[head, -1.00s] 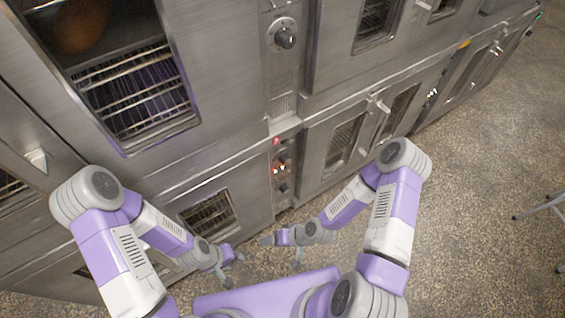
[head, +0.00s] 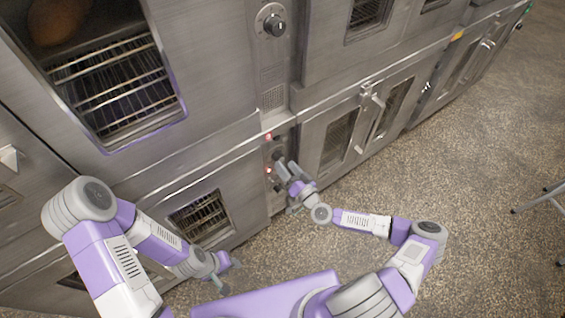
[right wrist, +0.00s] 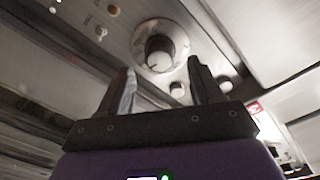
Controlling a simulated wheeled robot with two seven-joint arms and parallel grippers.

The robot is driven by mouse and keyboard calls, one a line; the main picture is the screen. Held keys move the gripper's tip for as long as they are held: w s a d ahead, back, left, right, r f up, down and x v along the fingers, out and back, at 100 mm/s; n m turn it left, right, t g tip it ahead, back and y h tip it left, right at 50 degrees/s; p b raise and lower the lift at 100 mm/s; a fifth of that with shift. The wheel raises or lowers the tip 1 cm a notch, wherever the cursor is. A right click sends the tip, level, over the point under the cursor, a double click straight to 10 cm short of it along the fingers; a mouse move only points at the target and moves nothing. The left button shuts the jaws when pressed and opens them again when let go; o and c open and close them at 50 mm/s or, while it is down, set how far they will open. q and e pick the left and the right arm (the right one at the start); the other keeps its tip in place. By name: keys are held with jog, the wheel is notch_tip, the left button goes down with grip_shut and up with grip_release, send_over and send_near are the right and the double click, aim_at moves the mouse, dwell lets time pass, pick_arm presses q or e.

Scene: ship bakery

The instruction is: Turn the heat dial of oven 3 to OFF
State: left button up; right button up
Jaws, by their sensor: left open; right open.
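A dark round dial with a pale front on a light round plate (right wrist: 158,52) shows ahead of my right fingertips in the right wrist view. My right gripper (right wrist: 161,68) is open and empty, its fingers pointing at the dial; I cannot tell whether they touch it. In the head view my right gripper (head: 285,168) is in front of the lower control panel (head: 281,138), covering part of its knobs. Another dial (head: 274,25) is on the upper panel. No oven number or dial marking is readable. My left gripper (head: 230,273) is open and empty, low in front of the lower oven.
A red lamp (head: 268,137) glows on the lower panel. A door handle (head: 372,96) sticks out to the right. The speckled floor (head: 470,180) is clear except for stool legs (head: 540,198).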

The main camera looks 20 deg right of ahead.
aim_at(281, 160)
jog(key=shift+x, duration=1.7)
jog(key=shift+s, duration=0.1)
jog(key=shift+c, duration=0.3)
jog(key=c, duration=1)
